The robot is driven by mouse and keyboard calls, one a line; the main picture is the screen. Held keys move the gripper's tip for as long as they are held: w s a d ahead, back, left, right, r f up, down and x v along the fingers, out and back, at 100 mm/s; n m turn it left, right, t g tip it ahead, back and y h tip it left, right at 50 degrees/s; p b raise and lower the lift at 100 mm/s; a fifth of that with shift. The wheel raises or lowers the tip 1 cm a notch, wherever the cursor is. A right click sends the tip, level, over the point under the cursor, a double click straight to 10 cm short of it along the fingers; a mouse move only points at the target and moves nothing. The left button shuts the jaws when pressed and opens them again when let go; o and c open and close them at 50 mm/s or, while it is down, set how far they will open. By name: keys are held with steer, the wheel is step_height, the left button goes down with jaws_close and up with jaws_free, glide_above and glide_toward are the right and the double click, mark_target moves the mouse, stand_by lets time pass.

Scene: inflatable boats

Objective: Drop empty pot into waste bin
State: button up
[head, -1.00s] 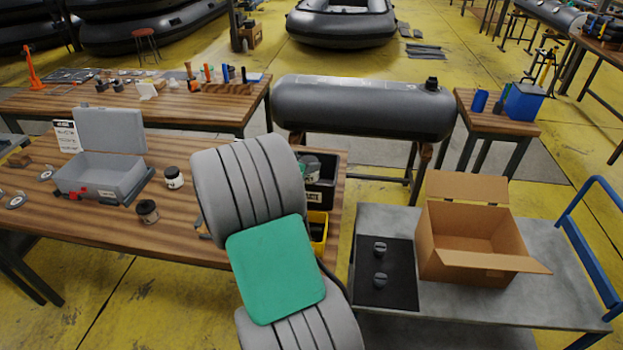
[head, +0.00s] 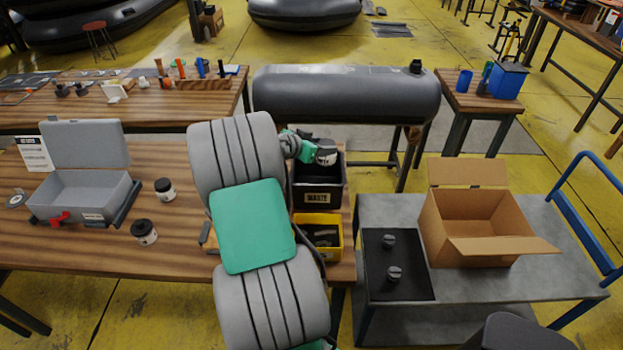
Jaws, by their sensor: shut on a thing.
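The waste bin (head: 318,198) is a black box with a WASTE label, at the right end of the wooden workbench. My gripper (head: 322,146) is over its opening, partly hidden by my arm. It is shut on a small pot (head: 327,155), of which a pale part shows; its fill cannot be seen. I cannot tell whether the pot is above the rim or just inside it. Two other dark pots with pale labels, one with a white band (head: 165,189) and one nearer (head: 144,231), stand upright on the bench.
A yellow bin (head: 326,220) with dark contents sits in front of the waste bin. An open grey case (head: 80,195) is on the bench at left. A trolley (head: 480,285) at right carries an open cardboard box (head: 470,243). A grey tube (head: 345,95) lies behind.

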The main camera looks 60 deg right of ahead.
mark_target(319, 164)
steer(key=f, duration=0.1)
steer(key=f+b, duration=0.1)
steer(key=f, duration=0.3)
steer(key=shift+w+a+f, duration=0.2)
steer(key=shift+w, duration=0.2)
steer(key=o, duration=1.5)
steer(key=shift+s, duration=0.1)
steer(key=shift+c, duration=0.2)
steer(key=b+v, duration=0.2)
steer(key=v, duration=0.5)
steer(key=shift+a+r, duration=0.2)
steer(key=shift+a, duration=0.15)
